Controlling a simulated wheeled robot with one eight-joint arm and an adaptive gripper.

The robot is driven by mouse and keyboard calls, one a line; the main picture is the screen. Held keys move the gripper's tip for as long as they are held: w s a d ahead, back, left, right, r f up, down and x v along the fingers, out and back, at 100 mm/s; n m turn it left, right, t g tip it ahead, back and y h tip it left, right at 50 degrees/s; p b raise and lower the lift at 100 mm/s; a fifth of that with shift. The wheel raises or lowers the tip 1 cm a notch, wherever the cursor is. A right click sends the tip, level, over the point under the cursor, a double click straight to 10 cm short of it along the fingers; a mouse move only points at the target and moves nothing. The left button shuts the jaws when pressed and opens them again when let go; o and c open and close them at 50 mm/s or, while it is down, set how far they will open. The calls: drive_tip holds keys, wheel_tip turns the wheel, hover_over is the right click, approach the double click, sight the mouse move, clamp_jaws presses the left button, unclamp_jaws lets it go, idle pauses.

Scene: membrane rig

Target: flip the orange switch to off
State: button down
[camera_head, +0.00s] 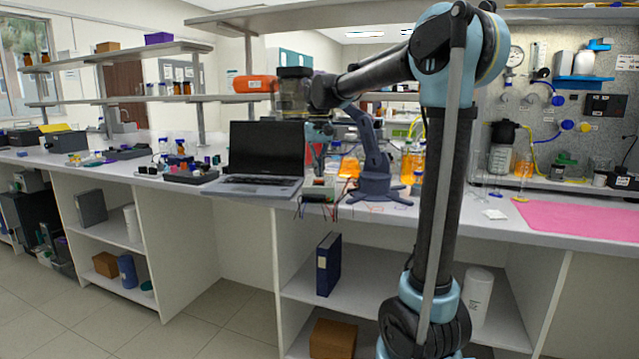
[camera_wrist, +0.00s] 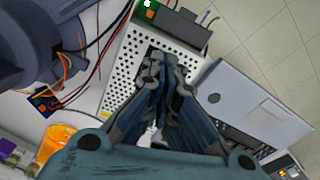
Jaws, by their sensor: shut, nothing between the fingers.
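A power supply with a white perforated case (camera_wrist: 122,82) lies under my gripper (camera_wrist: 163,62) in the wrist view. It has a dark block with a green part at its top end. In the head view the power supply (camera_head: 320,190) stands on the bench beside the laptop. My gripper (camera_head: 318,168) is just above it, pointing down. The fingers are shut and empty, and they hide part of the case. I cannot tell whether they touch it.
An open laptop (camera_head: 262,160) stands left of the power supply. A dark blue-grey small robot arm (camera_head: 374,165) stands right of it. Loose red and black wires (camera_wrist: 92,65) and an orange-filled beaker (camera_wrist: 60,138) are close by. A pink mat (camera_head: 575,219) lies far right.

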sight(319, 181)
drive_tip(key=shift+f, duration=1.05)
idle(0.9)
drive_tip(key=shift+r, duration=3.55)
drive_tip(key=s+d+f+m+t, duration=0.1)
drive_tip(key=s+d+f, duration=0.8)
drive_tip(key=s, duration=0.3)
drive_tip(key=s+d+f+t, duration=0.1)
drive_tip(key=s+d+f, duration=0.8)
drive_tip(key=s+d, duration=0.15)
drive_tip(key=s+d+f, duration=0.2)
drive_tip(key=s+f, duration=0.7)
drive_tip(key=f, duration=0.2)
drive_tip(key=shift+d+f+m, duration=0.15)
drive_tip(key=shift+f+m, duration=0.2)
drive_tip(key=shift+m, duration=0.05)
